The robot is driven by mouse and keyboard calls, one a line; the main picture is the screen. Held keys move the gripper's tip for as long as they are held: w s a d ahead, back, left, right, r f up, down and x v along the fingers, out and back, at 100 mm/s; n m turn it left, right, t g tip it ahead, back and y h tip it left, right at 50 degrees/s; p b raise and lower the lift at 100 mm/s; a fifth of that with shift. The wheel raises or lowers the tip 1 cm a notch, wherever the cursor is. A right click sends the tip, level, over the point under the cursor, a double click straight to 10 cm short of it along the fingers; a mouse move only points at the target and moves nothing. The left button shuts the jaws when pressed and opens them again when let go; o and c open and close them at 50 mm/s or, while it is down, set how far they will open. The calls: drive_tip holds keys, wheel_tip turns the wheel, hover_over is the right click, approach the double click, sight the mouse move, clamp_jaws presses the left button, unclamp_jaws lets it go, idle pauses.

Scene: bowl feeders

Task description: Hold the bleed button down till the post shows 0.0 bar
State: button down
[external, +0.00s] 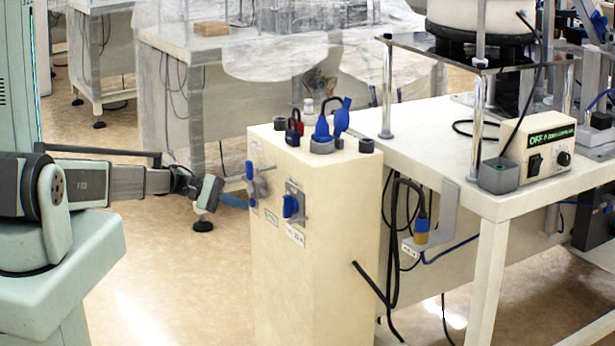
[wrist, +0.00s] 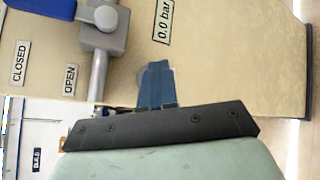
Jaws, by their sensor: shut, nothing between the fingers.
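The cream post (external: 305,240) stands mid-picture in the external view. Its readout (wrist: 163,20) reads 0.0 bar in the wrist view. My gripper (external: 243,203) reaches the left side of the post, its blue fingers pointing at that face. In the wrist view the fingers (wrist: 157,66) are shut with nothing between them. A round grey piece, seemingly the bleed button (wrist: 142,74), shows partly behind the fingertips. The fingers hide the rest of it. I cannot tell whether they touch it or how far it is pressed.
A grey valve body (wrist: 103,25) and pipe sit beside the fingers, near CLOSED (wrist: 19,62) and OPEN (wrist: 70,79) labels. A feeder table (external: 480,190) stands right.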

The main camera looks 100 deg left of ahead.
drive_tip(key=shift+s+d, duration=0.6)
drive_tip(key=shift+s, duration=0.05)
drive_tip(key=shift+s+d, duration=1.75)
drive_tip(key=shift+d, duration=0.05)
